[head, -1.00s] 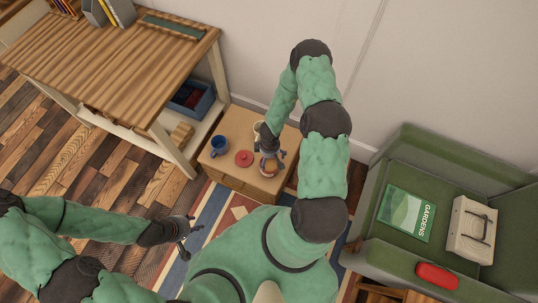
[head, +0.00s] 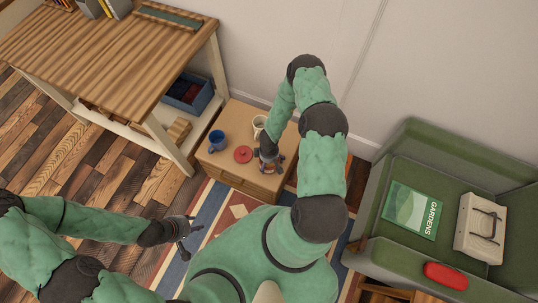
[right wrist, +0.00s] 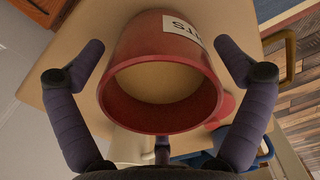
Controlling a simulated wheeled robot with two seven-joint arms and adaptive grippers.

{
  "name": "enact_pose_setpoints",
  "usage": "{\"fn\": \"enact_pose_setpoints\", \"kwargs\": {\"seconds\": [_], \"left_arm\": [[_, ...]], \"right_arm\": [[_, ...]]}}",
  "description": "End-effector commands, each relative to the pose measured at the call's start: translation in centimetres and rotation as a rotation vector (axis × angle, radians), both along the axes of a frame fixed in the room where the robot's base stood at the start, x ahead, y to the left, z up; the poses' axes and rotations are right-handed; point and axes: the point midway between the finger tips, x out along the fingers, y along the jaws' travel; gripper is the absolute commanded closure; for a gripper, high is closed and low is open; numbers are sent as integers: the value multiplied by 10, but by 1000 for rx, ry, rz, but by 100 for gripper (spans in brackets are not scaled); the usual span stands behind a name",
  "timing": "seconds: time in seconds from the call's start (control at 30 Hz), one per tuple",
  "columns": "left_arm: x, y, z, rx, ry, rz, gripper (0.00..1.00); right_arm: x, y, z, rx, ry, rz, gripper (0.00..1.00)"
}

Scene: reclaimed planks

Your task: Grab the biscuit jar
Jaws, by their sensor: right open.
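The biscuit jar (right wrist: 125,52) is red with a white label ending in "TS" and a pale inside. Its open mouth faces the right wrist camera. My right gripper (right wrist: 165,70) is open, with one finger on each side of the jar and a third below its rim; I cannot tell whether any finger touches. In the head view my right gripper (head: 269,158) is over the small cabinet and hides most of the jar. A red lid (head: 243,154) lies left of it. My left gripper (head: 187,230) is open and empty above the rug.
The cabinet top (head: 232,115) also holds a blue mug (head: 217,140) and a cream mug (head: 259,123). A wooden desk (head: 110,60) stands at left.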

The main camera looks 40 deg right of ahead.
Motion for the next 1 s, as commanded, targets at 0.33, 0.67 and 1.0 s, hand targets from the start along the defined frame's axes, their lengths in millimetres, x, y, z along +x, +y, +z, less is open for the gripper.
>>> {"fn": "enact_pose_setpoints", "kwargs": {"seconds": [0.33, 0.67, 1.0], "left_arm": [[0, 0, -1, 0, 0, 0, 60], [0, 0, -1, 0, 0, 0, 60], [0, 0, 14, 0, 0, 0, 60]], "right_arm": [[0, 0, -4, 0, 0, 0, 23], [1, 0, -3, -1, -1, 0, 74], [1, -1, 20, -1, -3, 0, 74]]}}
